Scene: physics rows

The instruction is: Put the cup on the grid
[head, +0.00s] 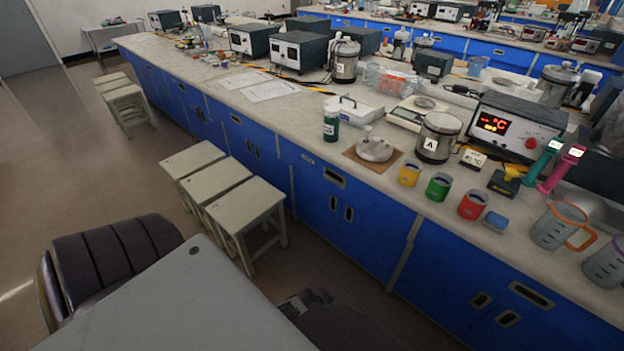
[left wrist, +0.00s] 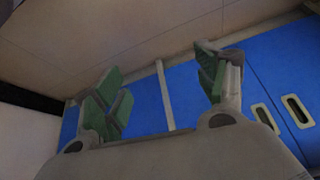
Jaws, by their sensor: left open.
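Several cup-like vessels stand along the bench in the head view: a yellow cup (head: 410,173), a green cup (head: 438,187), a red cup (head: 473,204) and a clear measuring jug with an orange handle (head: 558,226). I cannot tell which one is the task's cup. I cannot make out a grid for certain; a flat brown square mat (head: 352,156) carries a pale round dish (head: 375,150). My left gripper (left wrist: 160,90) is open and empty in the left wrist view, its green-padded fingers apart before the blue cabinet fronts. My right gripper is not in view.
The long bench has a pale top (head: 300,112) and blue cabinets (head: 335,195). A blue block (head: 496,222), a steel pot marked A (head: 438,137) and a green-labelled bottle (head: 331,123) stand near the cups. Stools (head: 250,208) and a dark chair (head: 115,256) occupy the floor.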

